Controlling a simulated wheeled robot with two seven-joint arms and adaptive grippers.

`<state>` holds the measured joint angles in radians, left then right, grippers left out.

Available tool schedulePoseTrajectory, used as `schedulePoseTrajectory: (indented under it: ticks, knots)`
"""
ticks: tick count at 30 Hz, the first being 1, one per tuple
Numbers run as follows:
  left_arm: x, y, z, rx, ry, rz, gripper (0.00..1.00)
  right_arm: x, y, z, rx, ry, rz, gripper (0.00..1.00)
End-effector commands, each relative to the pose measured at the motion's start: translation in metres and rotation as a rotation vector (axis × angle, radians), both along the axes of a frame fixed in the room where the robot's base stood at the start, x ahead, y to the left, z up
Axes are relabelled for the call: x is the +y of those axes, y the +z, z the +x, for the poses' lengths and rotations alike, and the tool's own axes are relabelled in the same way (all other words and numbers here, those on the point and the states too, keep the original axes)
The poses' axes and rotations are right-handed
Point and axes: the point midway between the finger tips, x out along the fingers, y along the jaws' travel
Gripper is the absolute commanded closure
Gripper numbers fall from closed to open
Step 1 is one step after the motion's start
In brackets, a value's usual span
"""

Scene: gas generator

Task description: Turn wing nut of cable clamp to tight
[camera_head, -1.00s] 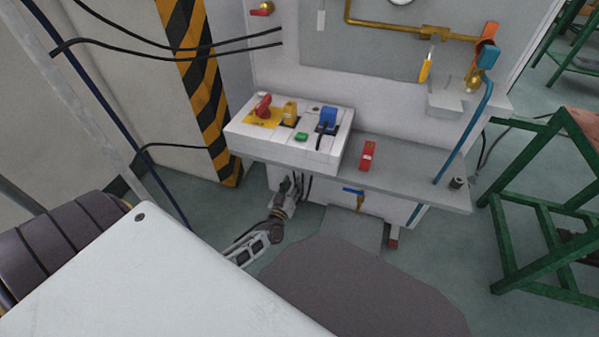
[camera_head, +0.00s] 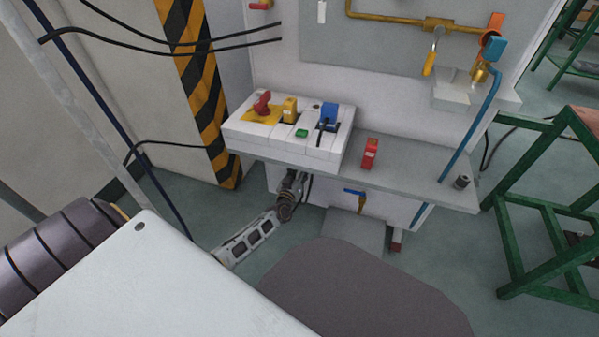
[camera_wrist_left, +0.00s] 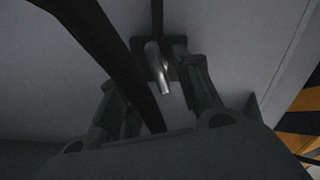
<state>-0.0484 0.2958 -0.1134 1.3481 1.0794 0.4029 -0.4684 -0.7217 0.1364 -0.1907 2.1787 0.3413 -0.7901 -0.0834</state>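The cable clamp (camera_wrist_left: 143,46) is a dark block on a pale wall, at the upper middle of the left wrist view. A bright metal piece, apparently its wing nut (camera_wrist_left: 157,70), projects from it toward the camera. My left gripper (camera_wrist_left: 150,78) has its two fingers apart, one on each side of the metal piece; contact cannot be told. In the head view my left gripper (camera_head: 294,180) is low against the cabinet, mostly hidden under the shelf, and the clamp cannot be made out. My right gripper is in neither view.
A thick dark cable (camera_wrist_left: 105,50) crosses the left wrist view between the fingers. Above my left arm, the shelf (camera_head: 410,175) carries a white switch box (camera_head: 250,138) and a red block (camera_head: 369,153). A blue-handled valve (camera_head: 355,192) is to the right. A green frame (camera_head: 548,215) stands farther right.

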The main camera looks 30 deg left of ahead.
Motion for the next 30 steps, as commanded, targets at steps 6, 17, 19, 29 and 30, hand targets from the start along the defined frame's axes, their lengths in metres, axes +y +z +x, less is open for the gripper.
schedulePoseTrajectory:
  ticks: [6, 17, 19, 29, 30]
  knots:
    - [0.0005, -0.0001, 0.0015, 0.001, 0.000, 0.000, 0.66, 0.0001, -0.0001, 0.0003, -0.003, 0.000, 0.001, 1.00]
    - [0.0005, -0.0001, 0.0013, 0.000, 0.000, 0.001, 0.94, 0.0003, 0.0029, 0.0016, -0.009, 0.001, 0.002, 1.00]
    - [0.0005, -0.0001, 0.0013, 0.000, 0.000, 0.000, 1.00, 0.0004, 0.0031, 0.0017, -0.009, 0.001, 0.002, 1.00]
    - [0.0004, 0.0002, 0.0012, 0.003, 0.000, 0.009, 1.00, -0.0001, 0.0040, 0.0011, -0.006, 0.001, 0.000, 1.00]
    - [0.0005, 0.0003, 0.0012, 0.004, 0.000, 0.014, 1.00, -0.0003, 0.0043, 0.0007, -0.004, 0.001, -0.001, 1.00]
